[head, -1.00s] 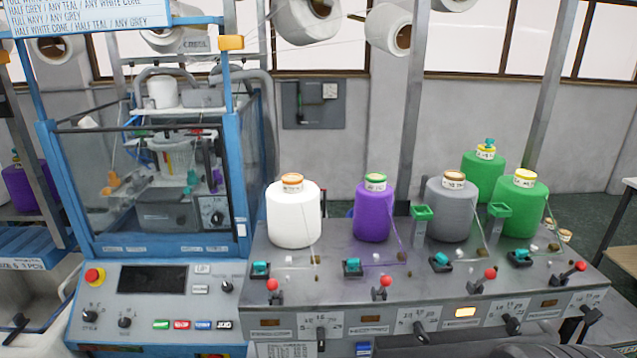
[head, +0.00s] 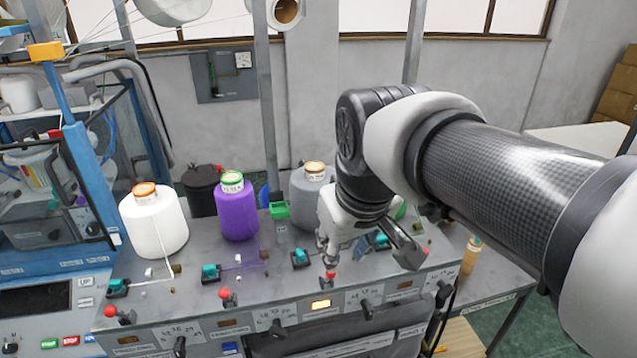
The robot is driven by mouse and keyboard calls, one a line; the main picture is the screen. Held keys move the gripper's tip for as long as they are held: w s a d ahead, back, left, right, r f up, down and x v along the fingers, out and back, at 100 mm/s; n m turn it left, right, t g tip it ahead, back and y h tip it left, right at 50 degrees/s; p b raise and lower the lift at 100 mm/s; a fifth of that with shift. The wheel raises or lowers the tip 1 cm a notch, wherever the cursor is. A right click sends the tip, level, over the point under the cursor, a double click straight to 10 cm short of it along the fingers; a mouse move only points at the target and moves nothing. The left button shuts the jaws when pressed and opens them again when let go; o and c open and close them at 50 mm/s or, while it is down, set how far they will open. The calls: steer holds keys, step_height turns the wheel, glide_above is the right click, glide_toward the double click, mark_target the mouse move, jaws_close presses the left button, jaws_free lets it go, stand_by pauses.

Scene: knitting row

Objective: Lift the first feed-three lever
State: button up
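The third feed's lever, with a red ball knob (head: 330,274), stands at the front of the grey feed table (head: 190,290). An amber lamp (head: 321,304) is lit on the panel just below it. My gripper (head: 327,257) points down directly above the red knob, very near it. Whether it touches the knob or how far its fingers are apart is too small to tell. The grey cone (head: 305,192) stands behind this feed, partly hidden by my arm. The other red levers, first (head: 111,311) and second (head: 225,294), are to the left.
A white cone (head: 157,230) and a purple cone (head: 237,219) stand on the table to the left. A teal-topped part (head: 300,257) sits close to my gripper's left. My arm hides most of the right feed. Black handles (head: 277,328) jut from the front panel.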

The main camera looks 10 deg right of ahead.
mark_target(329, 276)
steer(key=b+x, duration=0.1)
steer(key=x, duration=0.4)
steer(key=b+x, duration=0.1)
steer(key=x, duration=0.5)
steer(key=b+x, duration=0.1)
steer(key=x, duration=0.5)
steer(key=shift+w+r, duration=0.1)
steer(key=shift+w, duration=0.35)
steer(key=shift+d, duration=0.1)
steer(key=shift+c, duration=0.5)
jaws_close()
